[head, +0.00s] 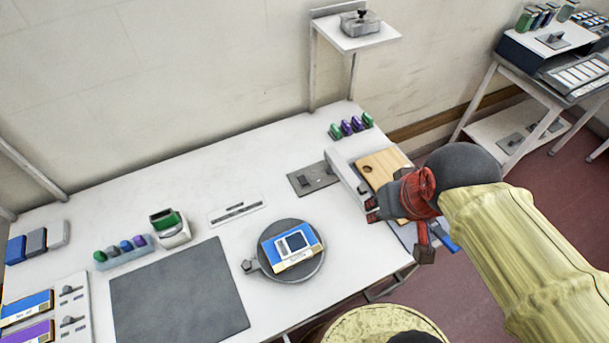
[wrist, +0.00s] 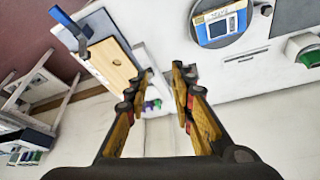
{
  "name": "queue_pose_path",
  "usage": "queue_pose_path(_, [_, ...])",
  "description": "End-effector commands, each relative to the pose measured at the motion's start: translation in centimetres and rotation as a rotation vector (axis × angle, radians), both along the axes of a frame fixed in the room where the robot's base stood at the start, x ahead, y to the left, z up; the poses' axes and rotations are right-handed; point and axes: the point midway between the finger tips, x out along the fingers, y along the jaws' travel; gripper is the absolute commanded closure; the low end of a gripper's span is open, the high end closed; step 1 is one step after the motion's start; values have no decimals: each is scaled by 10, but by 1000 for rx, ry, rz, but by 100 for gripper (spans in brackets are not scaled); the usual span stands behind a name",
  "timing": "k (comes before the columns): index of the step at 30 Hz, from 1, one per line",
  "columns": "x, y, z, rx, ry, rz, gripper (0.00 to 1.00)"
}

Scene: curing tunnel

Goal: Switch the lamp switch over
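A grey plate with a small dark toggle switch (head: 314,178) lies on the white table, left of a white-walled box with a wooden board. No label shows, so I cannot tell whether it is the lamp switch. Two more lever switches, an upper one (head: 70,291) and a lower one (head: 72,321), sit on white panels at the table's far left. My gripper (head: 398,232) is over the table's right end, right of the grey plate and apart from it. In the wrist view my gripper's fingers (wrist: 160,72) are spread with nothing between them. The plate is not clearly visible there.
The wooden board (head: 380,167) in its white frame stands close beside my gripper. A round grey disc (head: 268,268) bears a blue-and-white card (head: 291,245). Green and purple pieces (head: 351,126) stand at the back edge. A dark mat (head: 180,295) lies front left. A shelf (head: 352,40) stands behind.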

Motion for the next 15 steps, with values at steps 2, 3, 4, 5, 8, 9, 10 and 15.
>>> queue_pose_path(2, [9,6,-12,-2,59,17,82])
queue_pose_path(3, [14,8,-16,-3,84,25,84])
queue_pose_path(4, [18,10,-20,-4,102,31,86])
queue_pose_path(5, [23,13,-24,-4,120,37,88])
queue_pose_path(8, [40,21,-35,-6,168,56,93])
queue_pose_path(9, [47,24,-39,-7,186,65,96])
queue_pose_path(10, [53,27,-43,-7,198,73,97])
queue_pose_path(15, [89,44,-66,-13,257,112,100])
